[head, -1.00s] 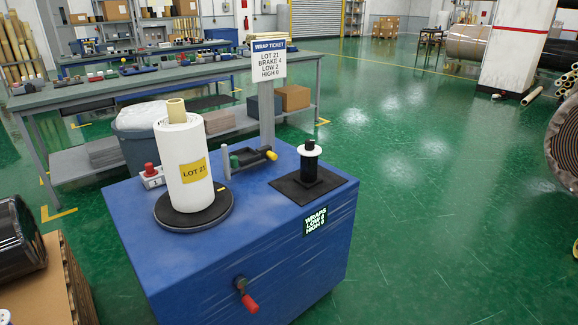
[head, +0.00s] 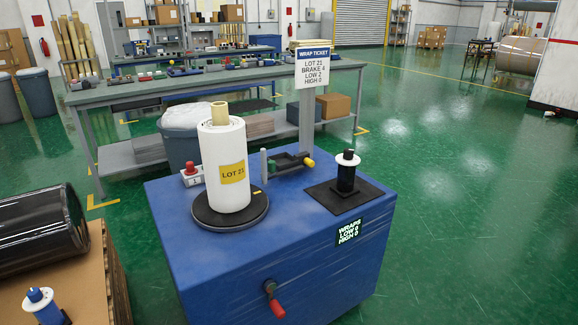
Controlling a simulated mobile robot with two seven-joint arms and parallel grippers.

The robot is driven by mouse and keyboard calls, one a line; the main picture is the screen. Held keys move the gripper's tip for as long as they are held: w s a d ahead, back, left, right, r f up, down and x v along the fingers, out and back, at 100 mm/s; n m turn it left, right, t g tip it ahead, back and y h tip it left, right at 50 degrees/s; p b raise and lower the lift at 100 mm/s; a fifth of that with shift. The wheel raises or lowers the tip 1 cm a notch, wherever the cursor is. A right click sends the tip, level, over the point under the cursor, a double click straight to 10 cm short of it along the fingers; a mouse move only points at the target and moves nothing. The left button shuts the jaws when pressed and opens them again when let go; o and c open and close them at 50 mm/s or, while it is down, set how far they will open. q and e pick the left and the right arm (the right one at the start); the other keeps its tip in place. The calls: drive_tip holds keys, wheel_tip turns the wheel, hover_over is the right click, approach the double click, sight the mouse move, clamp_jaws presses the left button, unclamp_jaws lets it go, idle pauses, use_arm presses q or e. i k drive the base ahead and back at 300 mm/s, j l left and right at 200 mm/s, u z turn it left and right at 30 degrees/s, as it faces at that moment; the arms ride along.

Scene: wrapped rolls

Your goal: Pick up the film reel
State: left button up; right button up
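A black spool-like piece with a white disc near its top (head: 346,172) stands upright on a dark square mat (head: 363,193) on the blue machine. I cannot tell for certain which of these is the film reel. Neither of my grippers is in the head view.
The blue machine (head: 255,265) carries a white roll marked LOT 21 (head: 226,172) on a round black turntable (head: 212,217), plus a ticket sign (head: 314,70) and a red-handled crank (head: 276,303). A long workbench (head: 240,72) stands behind. The green floor at the right is clear.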

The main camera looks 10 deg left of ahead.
sight(344, 188)
drive_tip(key=i+l, duration=0.85)
drive_tip(key=i, duration=0.25)
drive_tip(key=i+l+u, duration=0.15)
drive_tip(key=u, duration=0.95)
